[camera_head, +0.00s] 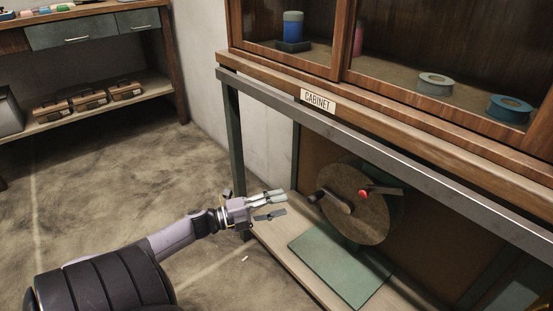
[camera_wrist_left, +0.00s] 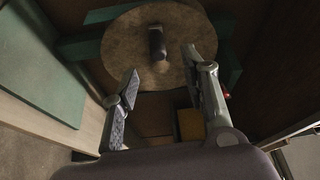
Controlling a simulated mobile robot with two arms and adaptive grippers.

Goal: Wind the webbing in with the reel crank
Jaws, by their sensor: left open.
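The reel (camera_head: 354,205) is a round brown disc standing on a green base plate (camera_head: 342,272) on the low shelf under the cabinet. A crank handle (camera_head: 336,201) with a dark grip sticks out from its face. A red knob (camera_head: 363,194) shows near the disc's upper middle. My left gripper (camera_head: 273,206) is open and empty, to the left of the crank and apart from it. In the left wrist view the disc (camera_wrist_left: 115,42) lies ahead, with the crank grip (camera_wrist_left: 157,42) beyond and between the two fingers (camera_wrist_left: 163,86). I cannot make out any webbing. My right gripper is not in view.
The cabinet (camera_head: 420,113) with its steel front edge overhangs the reel. Tape rolls (camera_head: 434,84) and a blue bottle (camera_head: 293,28) stand on its shelf. A workbench (camera_head: 95,29) is at the back left. The floor between is clear.

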